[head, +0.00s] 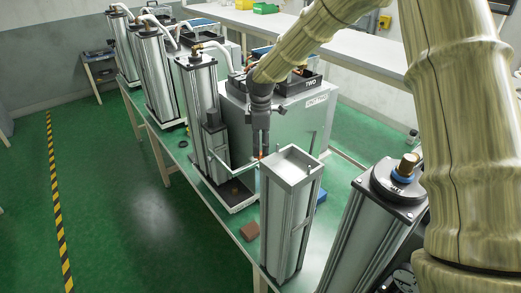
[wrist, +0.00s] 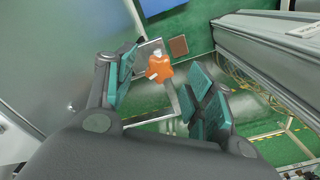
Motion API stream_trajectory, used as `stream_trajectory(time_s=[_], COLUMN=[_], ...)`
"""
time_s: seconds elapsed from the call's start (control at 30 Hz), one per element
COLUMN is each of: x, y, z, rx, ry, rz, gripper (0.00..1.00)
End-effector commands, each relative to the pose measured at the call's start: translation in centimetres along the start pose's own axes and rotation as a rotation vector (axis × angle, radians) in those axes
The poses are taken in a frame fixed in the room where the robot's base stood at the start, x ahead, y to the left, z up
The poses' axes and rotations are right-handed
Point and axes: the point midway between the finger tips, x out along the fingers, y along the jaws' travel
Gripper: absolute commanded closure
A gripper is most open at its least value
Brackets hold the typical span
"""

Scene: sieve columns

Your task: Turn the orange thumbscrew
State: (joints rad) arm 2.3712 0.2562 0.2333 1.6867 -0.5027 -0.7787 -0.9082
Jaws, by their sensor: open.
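The orange thumbscrew (wrist: 158,68) is a star-shaped knob with a pale stem end, seen in the wrist view between and beyond my fingers. In the head view only a small orange spot of the thumbscrew (head: 261,156) shows, just under my fingertips. My gripper (head: 261,148) points down beside an open-topped square metal column (head: 287,215). In the wrist view my gripper (wrist: 163,88) is open, with teal pads on either side of the line to the thumbscrew. I see no clear contact between pads and knob.
A tall metal column (head: 197,105) stands to the left, and a black-capped column (head: 375,235) at the front right. A grey cabinet (head: 305,125) with a black tray (head: 300,88) is behind my gripper. A brown block (head: 250,231) lies on the green bench top. Other columns stand farther back.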

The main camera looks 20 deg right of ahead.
Motion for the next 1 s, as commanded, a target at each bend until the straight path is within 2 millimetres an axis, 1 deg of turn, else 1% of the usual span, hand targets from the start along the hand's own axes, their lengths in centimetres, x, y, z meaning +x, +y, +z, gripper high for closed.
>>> stream_trajectory(time_s=[0.03, 0.2, 0.4, 0.5, 0.7, 1.0], x=[-1.1, -4.3, -7.3, -8.3, -9.2, -9.2], y=[0.1, 0.1, 0.1, 0.1, 0.0, 0.0], z=[0.0, 0.0, 0.1, 0.1, 0.1, 0.1], rx=[0.0, 0.0, 0.001, 0.001, 0.001, 0.001], ry=[0.001, 0.002, 0.001, 0.001, 0.001, 0.001], rz=[0.002, 0.003, 0.002, 0.001, -0.001, -0.001], gripper=[0.46, 0.46, 0.46, 0.46, 0.46, 0.46])
